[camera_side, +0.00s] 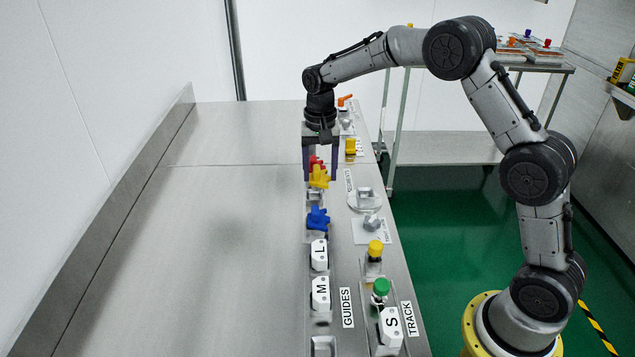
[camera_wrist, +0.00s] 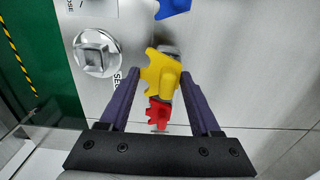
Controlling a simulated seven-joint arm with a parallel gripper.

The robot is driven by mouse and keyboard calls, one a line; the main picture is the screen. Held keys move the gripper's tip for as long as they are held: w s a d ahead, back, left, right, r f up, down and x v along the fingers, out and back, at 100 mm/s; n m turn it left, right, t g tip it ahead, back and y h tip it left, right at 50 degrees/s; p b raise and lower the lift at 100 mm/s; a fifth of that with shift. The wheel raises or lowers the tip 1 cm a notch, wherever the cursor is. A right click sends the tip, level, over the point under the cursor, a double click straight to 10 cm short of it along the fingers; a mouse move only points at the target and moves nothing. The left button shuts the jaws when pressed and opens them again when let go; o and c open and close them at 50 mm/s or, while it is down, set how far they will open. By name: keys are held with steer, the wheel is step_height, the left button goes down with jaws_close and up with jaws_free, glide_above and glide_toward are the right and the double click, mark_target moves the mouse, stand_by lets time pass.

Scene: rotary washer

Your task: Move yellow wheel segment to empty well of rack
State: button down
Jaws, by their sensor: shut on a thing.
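The yellow wheel segment (camera_side: 319,177) is between the fingertips of my gripper (camera_side: 320,177), which is shut on it. In the wrist view the yellow segment (camera_wrist: 158,74) is between the two dark fingers of my gripper (camera_wrist: 161,76). A red segment (camera_side: 316,162) is just behind it in the row and shows below it in the wrist view (camera_wrist: 158,112). A blue segment (camera_side: 317,218) is nearer the side camera. A grey rack well (camera_side: 314,197) lies between yellow and blue, partly hidden. I cannot tell whether the yellow segment touches the rack.
White blocks marked L (camera_side: 319,255) and M (camera_side: 320,294) stand nearer in the same row. To the right are a round grey fixture (camera_side: 365,199), a yellow-capped part (camera_side: 375,249), a green-capped part (camera_side: 381,288) and an S block (camera_side: 390,327). The bench's left side is clear.

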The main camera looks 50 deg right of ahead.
mark_target(318, 183)
steer(key=shift+w+f, duration=0.3)
steer(key=shift+f, duration=0.1)
steer(key=shift+w+f, duration=0.15)
steer(key=shift+f, duration=1.5)
steer(key=shift+f, duration=0.2)
steer(key=shift+c, duration=0.5)
jaws_free()
steer(key=shift+r, duration=0.1)
step_height(318, 183, up, 12)
steer(key=shift+r, duration=0.2)
